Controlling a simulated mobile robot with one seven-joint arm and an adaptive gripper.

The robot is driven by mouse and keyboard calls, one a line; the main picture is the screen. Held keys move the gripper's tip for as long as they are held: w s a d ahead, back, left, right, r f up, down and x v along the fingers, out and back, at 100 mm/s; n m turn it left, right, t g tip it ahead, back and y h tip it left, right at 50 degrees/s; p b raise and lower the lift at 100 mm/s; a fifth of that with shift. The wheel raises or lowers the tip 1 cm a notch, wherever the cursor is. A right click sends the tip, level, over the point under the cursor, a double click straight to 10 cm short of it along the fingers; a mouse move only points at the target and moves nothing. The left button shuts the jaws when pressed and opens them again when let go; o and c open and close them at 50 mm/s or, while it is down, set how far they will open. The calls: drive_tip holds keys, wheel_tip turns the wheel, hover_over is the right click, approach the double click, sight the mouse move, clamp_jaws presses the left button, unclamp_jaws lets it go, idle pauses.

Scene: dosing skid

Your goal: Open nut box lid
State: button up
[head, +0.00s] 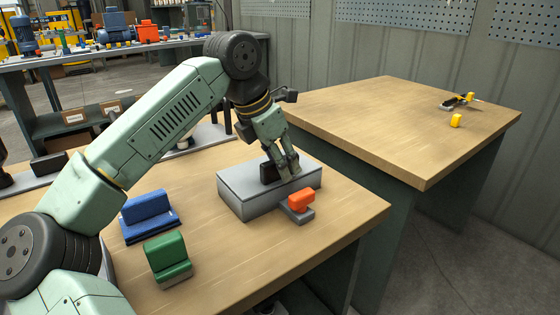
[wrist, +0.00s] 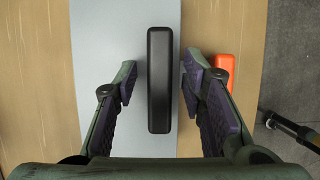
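The nut box (head: 245,200) is a grey box with a flat grey lid (head: 236,181), sitting closed on the near wooden table. A black bar handle (head: 268,172) stands on the lid. In the wrist view the handle (wrist: 159,80) runs lengthwise between my fingers, over the pale lid (wrist: 105,60). My gripper (head: 282,170) points down over the box. In the wrist view my gripper (wrist: 160,88) is open, with one finger on each side of the handle. A gap shows on the left; the right finger pad is close to the handle, and I cannot tell whether it touches.
An orange-topped block (head: 301,201) stands close against the box's right front side. Blue (head: 148,215) and green (head: 167,258) blocks lie nearer on the table. A second wooden table (head: 400,120) at right holds small yellow items (head: 456,121); its middle is bare.

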drive_tip(key=shift+c, duration=0.3)
clamp_jaws()
idle(0.6)
